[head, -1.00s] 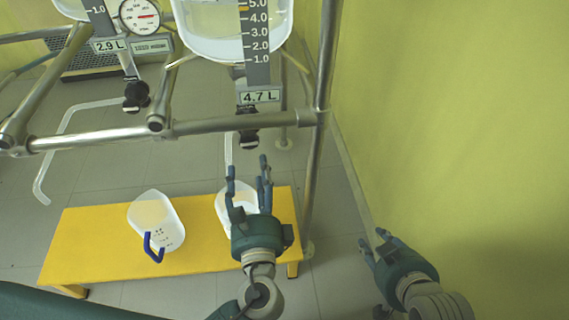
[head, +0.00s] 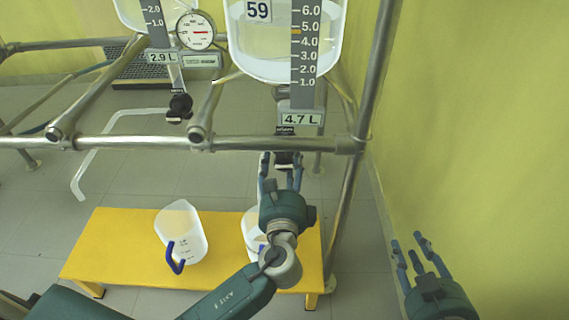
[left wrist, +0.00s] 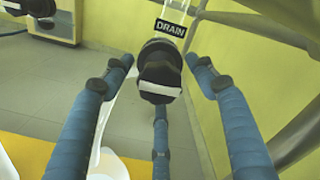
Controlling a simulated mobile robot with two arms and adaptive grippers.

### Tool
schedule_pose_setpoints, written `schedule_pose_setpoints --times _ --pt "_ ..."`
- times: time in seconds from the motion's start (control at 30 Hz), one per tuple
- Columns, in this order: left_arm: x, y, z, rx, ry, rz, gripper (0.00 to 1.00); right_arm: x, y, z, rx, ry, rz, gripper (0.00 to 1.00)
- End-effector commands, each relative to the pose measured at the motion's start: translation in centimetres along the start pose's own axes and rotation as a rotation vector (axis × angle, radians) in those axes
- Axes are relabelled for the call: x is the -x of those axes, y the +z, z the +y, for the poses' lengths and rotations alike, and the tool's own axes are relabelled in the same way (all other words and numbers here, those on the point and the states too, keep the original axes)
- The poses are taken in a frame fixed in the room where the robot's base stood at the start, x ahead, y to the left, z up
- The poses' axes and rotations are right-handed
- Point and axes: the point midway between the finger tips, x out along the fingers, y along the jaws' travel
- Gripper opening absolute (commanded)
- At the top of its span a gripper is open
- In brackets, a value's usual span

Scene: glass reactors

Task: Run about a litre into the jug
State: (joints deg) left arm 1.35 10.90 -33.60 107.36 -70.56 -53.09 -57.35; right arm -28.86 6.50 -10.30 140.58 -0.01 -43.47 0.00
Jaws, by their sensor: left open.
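A glass vessel (head: 265,62) with a scale and a 4.7 L readout (head: 302,119) hangs in the frame. Its black drain valve (head: 287,132) shows large in the left wrist view (left wrist: 160,72), under a DRAIN label. My left gripper (head: 281,170) is open, its fingers spread around the valve knob without visibly closing on it. A white jug (head: 252,222) stands below on the yellow bench, mostly hidden behind my left gripper. A second jug (head: 186,230) with a blue handle stands to its left. My right gripper (head: 418,246) is open and empty at the lower right.
A second vessel reading 2.9 L (head: 163,57) with its own black valve (head: 179,106) is on the left, beside a round gauge (head: 195,31). A steel rail (head: 250,143) crosses in front. The yellow bench (head: 120,240) stands below. A yellow-green wall (head: 480,120) bounds the right.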

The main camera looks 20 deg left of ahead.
Motion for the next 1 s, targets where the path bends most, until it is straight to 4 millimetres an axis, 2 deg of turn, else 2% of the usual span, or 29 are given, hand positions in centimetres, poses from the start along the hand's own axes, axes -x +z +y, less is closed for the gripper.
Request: schedule_pose_setpoints --times 0.17,0.3,0.4,1.0 --pt "0.00 0.02 0.00 0.000 0.000 0.000 0.57 -0.01 0.00 -0.01 0.000 0.000 0.000 0.33" --pt "0.01 0.02 0.00 0.000 0.000 0.000 0.29 -0.01 0.02 -0.01 0.000 0.000 -0.001 0.33" --pt "0.02 0.01 0.00 0.000 0.000 0.000 0.12 -0.01 0.03 -0.02 0.000 0.000 -0.001 0.33" --pt "0.07 -0.11 0.05 0.039 0.001 0.002 0.12 -0.09 -0.54 -0.07 0.000 -0.001 0.027 0.33"
